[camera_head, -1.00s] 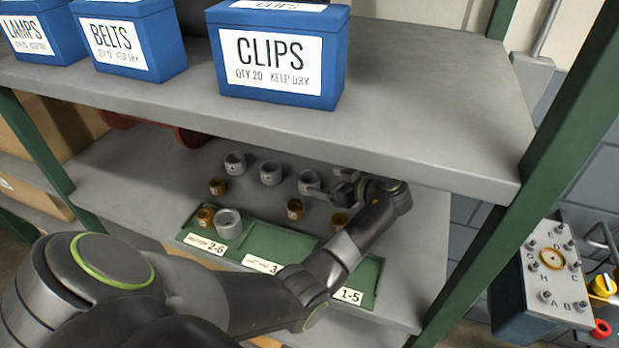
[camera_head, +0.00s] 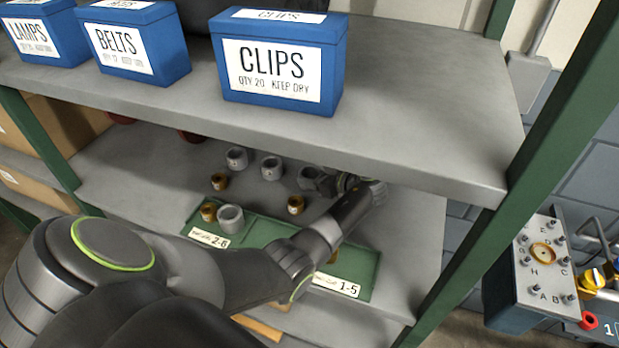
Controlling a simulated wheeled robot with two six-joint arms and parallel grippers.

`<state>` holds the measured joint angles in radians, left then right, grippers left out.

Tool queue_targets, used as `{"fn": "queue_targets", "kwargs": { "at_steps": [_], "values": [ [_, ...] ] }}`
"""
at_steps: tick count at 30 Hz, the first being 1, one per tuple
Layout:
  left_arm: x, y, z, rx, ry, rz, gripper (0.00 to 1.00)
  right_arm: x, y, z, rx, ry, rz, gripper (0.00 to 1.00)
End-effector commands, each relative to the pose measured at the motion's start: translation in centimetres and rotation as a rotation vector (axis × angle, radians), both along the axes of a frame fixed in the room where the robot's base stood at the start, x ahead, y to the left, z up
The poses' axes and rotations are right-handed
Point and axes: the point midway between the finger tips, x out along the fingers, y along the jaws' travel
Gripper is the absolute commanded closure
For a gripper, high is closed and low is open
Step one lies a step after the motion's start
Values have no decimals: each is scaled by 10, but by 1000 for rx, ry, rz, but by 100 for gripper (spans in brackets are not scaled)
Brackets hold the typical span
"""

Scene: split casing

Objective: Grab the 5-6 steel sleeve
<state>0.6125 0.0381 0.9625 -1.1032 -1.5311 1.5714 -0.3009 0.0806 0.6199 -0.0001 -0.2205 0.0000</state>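Several grey steel sleeves stand on the lower shelf: one at the left (camera_head: 237,158), one in the middle (camera_head: 271,167) and one at the right (camera_head: 309,178). Another steel sleeve (camera_head: 230,218) sits in the green tray (camera_head: 262,232) by the label 2-6. The sleeves' own markings are too small to read, so I cannot tell which is 5-6. My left gripper (camera_head: 328,181) is at the right-hand steel sleeve, close to or touching it. Its fingers are small and partly hidden, so its opening is unclear. My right gripper is out of view.
Brass sleeves stand on the shelf (camera_head: 219,181), (camera_head: 296,204) and in the tray (camera_head: 208,211). The upper shelf (camera_head: 420,120) overhangs close above my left wrist. A green post (camera_head: 500,230) stands at right. My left forearm covers the tray's middle.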

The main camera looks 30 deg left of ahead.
Motion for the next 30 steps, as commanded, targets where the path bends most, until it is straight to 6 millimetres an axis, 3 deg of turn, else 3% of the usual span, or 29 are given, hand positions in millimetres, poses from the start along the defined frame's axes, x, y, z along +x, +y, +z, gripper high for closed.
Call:
{"fn": "queue_targets", "kwargs": {
  "at_steps": [1, 10, 20, 30],
  "values": [
    [0, 0, 0, 0, 0, 0, 46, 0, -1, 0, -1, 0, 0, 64],
    [0, 0, 0, 0, 0, 0, 86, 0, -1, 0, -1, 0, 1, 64],
    [1, 0, 6, 2, -4, 1, 86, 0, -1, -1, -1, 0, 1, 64],
    [1, 0, 47, 3, -9, 0, 86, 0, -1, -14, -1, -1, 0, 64]
  ]
}}
